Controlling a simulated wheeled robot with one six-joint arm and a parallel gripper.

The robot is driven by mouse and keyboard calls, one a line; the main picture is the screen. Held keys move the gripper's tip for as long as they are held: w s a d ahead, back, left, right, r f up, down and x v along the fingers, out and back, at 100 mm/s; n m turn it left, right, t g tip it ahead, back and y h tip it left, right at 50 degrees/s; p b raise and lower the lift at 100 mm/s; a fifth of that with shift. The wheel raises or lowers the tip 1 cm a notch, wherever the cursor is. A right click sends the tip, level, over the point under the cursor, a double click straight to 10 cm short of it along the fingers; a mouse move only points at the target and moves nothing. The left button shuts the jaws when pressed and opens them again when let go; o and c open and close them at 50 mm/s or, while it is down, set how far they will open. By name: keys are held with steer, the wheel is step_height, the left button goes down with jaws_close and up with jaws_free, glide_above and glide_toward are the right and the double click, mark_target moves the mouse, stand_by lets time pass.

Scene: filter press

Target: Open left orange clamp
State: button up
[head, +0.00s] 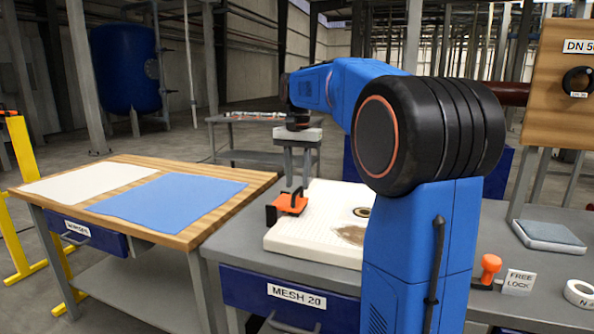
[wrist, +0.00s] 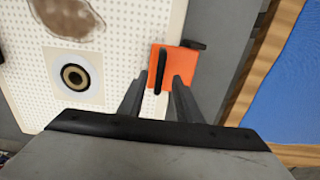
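The left orange clamp (head: 290,204) sits on the left edge of a white perforated filter plate (head: 318,226) on the grey bench. In the wrist view the clamp (wrist: 181,63) is an orange block with a black bar-like handle (wrist: 158,74), overlapping the plate's edge. My gripper (head: 296,184) points down just above the clamp. In the wrist view my gripper (wrist: 160,84) is open, its two fingers on either side of the near end of the handle. I cannot tell whether either finger touches it.
The plate has a round port (wrist: 74,77) and a brown stain (wrist: 92,16). A wooden table (head: 180,228) with white and blue cloths stands left. My arm hides the plate's right part. An orange-knobbed lever (head: 490,268) by a "FREE LOCK" label is at right.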

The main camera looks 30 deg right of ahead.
mark_target(298, 189)
steer(key=shift+f, duration=2.2)
steer(key=c, duration=0.7)
steer(key=shift+w+a+r, duration=0.35)
steer(key=shift+w+r, duration=0.1)
steer(key=shift+r, duration=0.25)
